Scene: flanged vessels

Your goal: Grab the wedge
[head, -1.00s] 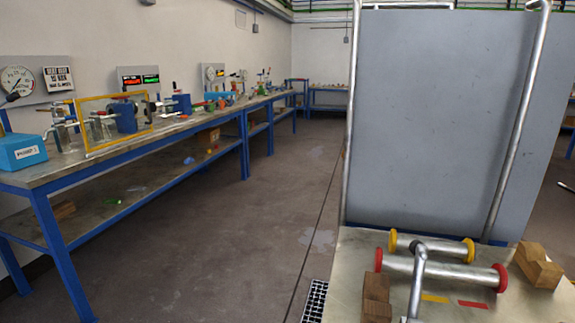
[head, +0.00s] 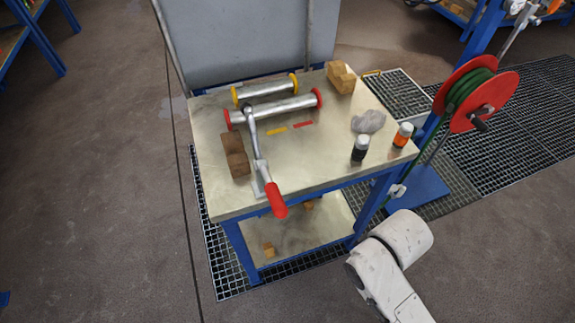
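Several brown wooden pieces show in the head view, and I cannot tell for certain which is the wedge. A stepped wooden block (head: 235,155) lies at the left of the metal-topped table (head: 315,165). Another wooden block (head: 341,77) sits at its back right corner. A small wooden piece (head: 269,249) lies on the lower shelf (head: 300,235), and a second small piece (head: 308,204) is partly hidden under the tabletop. My white arm shows at the bottom right, in front of the table; my gripper is not in view.
Two flanged vessels, yellow-ended (head: 265,90) and red-ended (head: 275,107), lie on the table beside a red-handled metal lever (head: 275,200). A grey rag (head: 368,121), black bottle (head: 360,148) and orange bottle (head: 402,135) stand right. A red hose reel (head: 478,92) is beyond. Floor left is clear.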

